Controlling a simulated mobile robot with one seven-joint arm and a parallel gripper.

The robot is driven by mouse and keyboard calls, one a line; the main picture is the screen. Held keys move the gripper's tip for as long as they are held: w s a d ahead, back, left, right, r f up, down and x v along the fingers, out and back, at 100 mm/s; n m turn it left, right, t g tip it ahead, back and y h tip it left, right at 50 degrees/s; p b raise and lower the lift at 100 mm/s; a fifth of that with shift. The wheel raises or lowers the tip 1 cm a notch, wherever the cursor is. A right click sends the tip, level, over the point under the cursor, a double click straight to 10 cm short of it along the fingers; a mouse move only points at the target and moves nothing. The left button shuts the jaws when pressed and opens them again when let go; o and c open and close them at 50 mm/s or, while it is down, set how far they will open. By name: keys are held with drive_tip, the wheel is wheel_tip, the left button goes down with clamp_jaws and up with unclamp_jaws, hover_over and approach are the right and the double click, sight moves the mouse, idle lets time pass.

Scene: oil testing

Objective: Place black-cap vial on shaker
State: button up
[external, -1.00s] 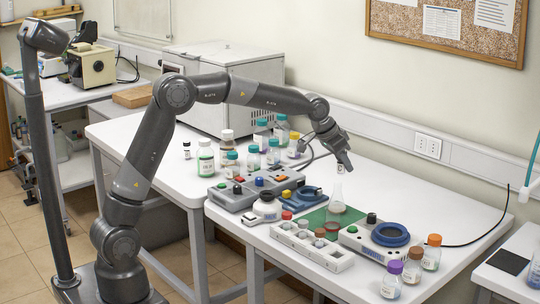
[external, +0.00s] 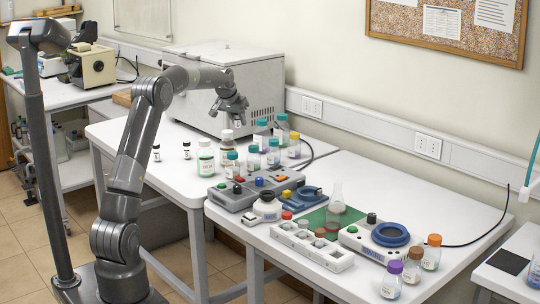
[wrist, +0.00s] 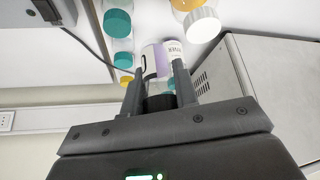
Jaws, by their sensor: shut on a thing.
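A small vial with a white label (wrist: 174,50) and a black cap (wrist: 158,102) sits between the two fingers of my gripper (wrist: 159,84) in the wrist view. The gripper is shut on it. In the external view my gripper (external: 238,117) is raised above the back bottles, in front of the grey box-shaped machine. The held vial is very small there. A white unit with a blue ring (external: 390,235) stands at the front right. I cannot tell which is the shaker.
Two other black-capped vials (external: 156,153) (external: 187,150) stand at the left. Teal-capped bottles (external: 253,158) crowd below the gripper. A flask (external: 335,209), a white rack (external: 311,246) and capped bottles (external: 411,267) stand in front. The right rear tabletop (external: 440,195) is clear.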

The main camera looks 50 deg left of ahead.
drive_tip(key=s+a+n+y, duration=0.1)
drive_tip(key=s+a, duration=0.4)
drive_tip(key=a, duration=0.4)
drive_tip(key=s+a+n+g, duration=0.1)
drive_tip(key=s+a+n, duration=0.1)
drive_tip(key=s+a, duration=0.5)
drive_tip(key=s+a+n+y, duration=0.1)
drive_tip(key=s+a, duration=0.3)
drive_tip(key=a, duration=0.6)
drive_tip(key=s+a+f, duration=0.1)
drive_tip(key=a+f, duration=0.2)
drive_tip(key=f, duration=0.1)
drive_tip(key=s+a+f, duration=0.1)
drive_tip(key=a+f, duration=0.2)
drive_tip(key=f, duration=0.1)
drive_tip(key=s+a+f, duration=0.2)
drive_tip(key=a+f, duration=0.2)
drive_tip(key=shift+a, duration=0.1)
drive_tip(key=shift+f, duration=2.1)
drive_tip(key=shift+f, duration=0.15)
drive_tip(key=o, duration=1)
drive_tip(key=shift+c, duration=0.2)
